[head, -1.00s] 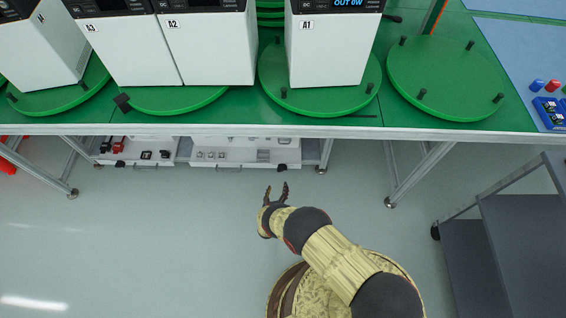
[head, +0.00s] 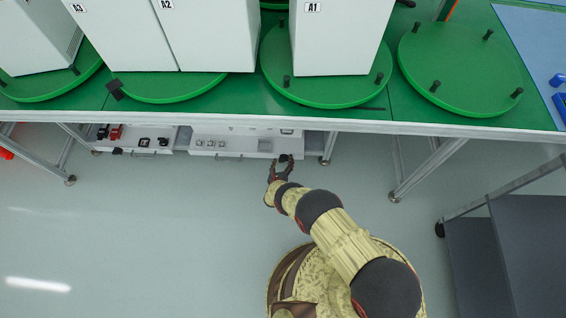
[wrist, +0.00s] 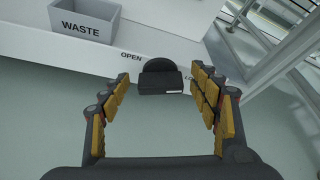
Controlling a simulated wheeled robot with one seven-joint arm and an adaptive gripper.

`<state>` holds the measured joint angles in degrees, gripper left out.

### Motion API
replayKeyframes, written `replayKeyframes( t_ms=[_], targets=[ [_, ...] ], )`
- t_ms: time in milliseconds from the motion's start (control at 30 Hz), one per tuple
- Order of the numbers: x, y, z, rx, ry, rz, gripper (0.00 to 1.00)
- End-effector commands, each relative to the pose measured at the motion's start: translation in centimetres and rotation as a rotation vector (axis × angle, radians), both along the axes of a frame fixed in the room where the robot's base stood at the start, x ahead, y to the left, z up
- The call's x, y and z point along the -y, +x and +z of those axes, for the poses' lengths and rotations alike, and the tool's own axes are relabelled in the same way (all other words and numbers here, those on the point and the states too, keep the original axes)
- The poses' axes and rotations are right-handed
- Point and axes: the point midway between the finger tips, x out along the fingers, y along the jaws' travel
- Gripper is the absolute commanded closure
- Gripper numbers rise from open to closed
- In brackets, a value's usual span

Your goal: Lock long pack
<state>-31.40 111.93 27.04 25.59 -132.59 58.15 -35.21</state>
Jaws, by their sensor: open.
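A black knob (wrist: 160,80) sits on the white front of a drawer unit (head: 230,155) under the green table. Its upper part is rounded, with a dark block below that carries a small pale mark. The word OPEN is printed left of the knob, and a second label starting with L is partly hidden by a finger. My gripper (head: 281,165) is open and empty. In the wrist view its fingers (wrist: 162,86) lie on either side of the knob, with no clear contact. I cannot tell which thing is the long pack.
A grey WASTE bin (wrist: 85,18) stands on the unit. White cabinets A1 (head: 335,40), A2 (head: 215,40) and A3 (head: 120,40) stand on green turntables above. An empty turntable (head: 460,65) is at right. A table leg (head: 430,168) and grey cart (head: 530,240) stand right; floor at left is clear.

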Motion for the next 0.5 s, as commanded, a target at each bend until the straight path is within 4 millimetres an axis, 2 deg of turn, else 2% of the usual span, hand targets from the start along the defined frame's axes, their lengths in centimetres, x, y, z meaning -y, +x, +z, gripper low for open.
replayKeyframes(
  t_ms=[267, 500],
  targets=[
    [0.03, 0.17, 0.0, 0.0, 0.0, 0.0, 0.38],
    [0.03, 0.16, 0.0, 0.0, 0.0, 0.0, 0.52]
  ],
)
